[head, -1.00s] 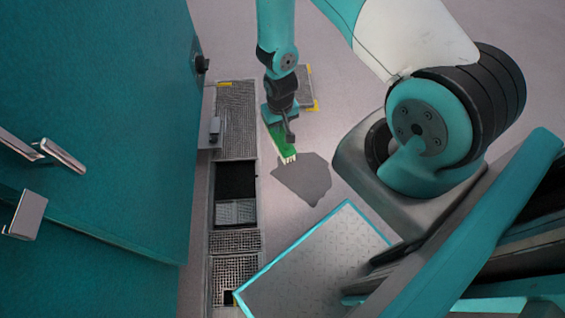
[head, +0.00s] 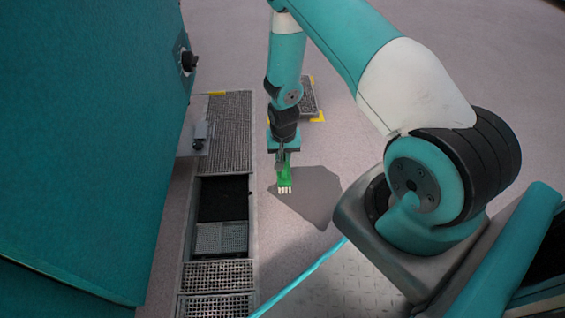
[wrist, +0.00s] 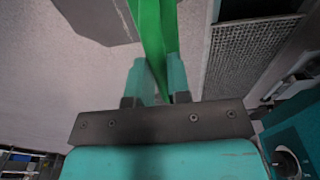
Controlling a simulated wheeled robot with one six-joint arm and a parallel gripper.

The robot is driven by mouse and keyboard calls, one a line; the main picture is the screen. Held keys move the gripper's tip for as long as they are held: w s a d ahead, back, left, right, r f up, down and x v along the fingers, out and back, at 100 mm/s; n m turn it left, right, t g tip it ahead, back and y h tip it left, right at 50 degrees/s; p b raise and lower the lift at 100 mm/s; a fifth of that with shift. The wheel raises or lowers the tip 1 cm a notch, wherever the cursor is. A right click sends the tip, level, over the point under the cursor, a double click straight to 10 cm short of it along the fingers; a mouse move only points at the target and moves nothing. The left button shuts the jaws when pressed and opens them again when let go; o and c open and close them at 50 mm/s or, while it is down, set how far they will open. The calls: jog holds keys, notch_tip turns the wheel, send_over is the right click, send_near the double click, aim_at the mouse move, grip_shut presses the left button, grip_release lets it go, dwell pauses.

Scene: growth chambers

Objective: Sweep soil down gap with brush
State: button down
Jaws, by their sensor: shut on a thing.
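My gripper (head: 281,158) is shut on a green brush (head: 285,176) with pale bristles. The brush points down toward the floor; I cannot tell if the bristles touch it. In the wrist view the green handle (wrist: 152,32) runs up between the two fingers of my gripper (wrist: 157,78). A flat dark grey patch (head: 312,196) lies on the floor right of the brush; I cannot tell whether it is soil or shadow. An open dark gap (head: 223,192) in the floor channel is left of the brush, with pale floor between them.
Metal gratings (head: 226,130) cover the channel beyond and in front of the gap. A teal chamber (head: 80,140) stands close on the left. A small grating with yellow corners (head: 302,97) lies behind my arm. Open floor (head: 450,60) is at the back right.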

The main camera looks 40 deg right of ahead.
notch_tip(320, 180, down, 8)
jog(key=b, duration=0.7)
